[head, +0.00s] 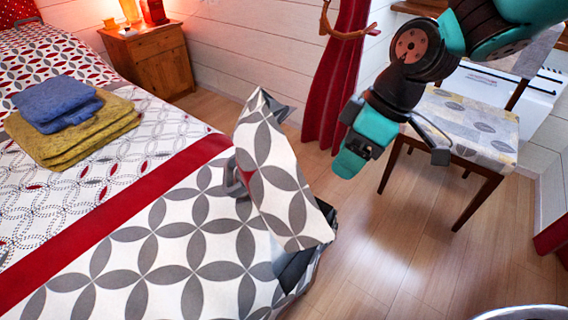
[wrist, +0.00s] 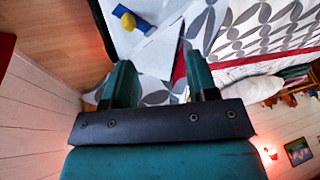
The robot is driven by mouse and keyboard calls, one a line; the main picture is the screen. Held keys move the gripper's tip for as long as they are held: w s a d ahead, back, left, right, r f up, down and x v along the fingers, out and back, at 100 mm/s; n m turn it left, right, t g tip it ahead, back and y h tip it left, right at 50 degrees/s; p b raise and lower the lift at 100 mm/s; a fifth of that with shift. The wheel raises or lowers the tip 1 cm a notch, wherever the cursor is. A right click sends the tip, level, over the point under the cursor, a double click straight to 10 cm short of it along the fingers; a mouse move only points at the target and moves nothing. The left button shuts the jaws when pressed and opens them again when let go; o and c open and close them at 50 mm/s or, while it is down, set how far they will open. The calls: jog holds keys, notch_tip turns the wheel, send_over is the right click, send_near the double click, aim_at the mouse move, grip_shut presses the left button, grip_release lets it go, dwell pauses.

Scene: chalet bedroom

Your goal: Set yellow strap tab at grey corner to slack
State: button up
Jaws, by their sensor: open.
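A small yellow tab (wrist: 127,20) with a blue end shows near the top of the wrist view, on a pale surface beyond my fingers; I cannot tell whether it is taut or slack. I do not see it in the head view. In the head view, a raised flap of patterned cover (head: 275,170) stands up at the bed's near right corner, with grey showing at its top tip and lower edge. My gripper (head: 395,150) is open and empty, right of the flap and apart from it. Its two teal fingers (wrist: 161,82) also show in the wrist view.
The bed (head: 140,235) fills the left, with folded blue (head: 58,101) and mustard (head: 85,138) cloths on it. A chair (head: 462,120) stands behind my arm, beside a red curtain (head: 338,85). A wooden nightstand (head: 153,62) is at the back.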

jog(key=w+a+f+n+p, duration=0.3)
jog(key=w+n+p, duration=0.3)
jog(key=w+p, duration=0.3)
jog(key=b+x, duration=0.1)
jog(key=x, duration=1.7)
jog(key=shift+w+d, duration=0.1)
jog(key=shift+d, duration=0.1)
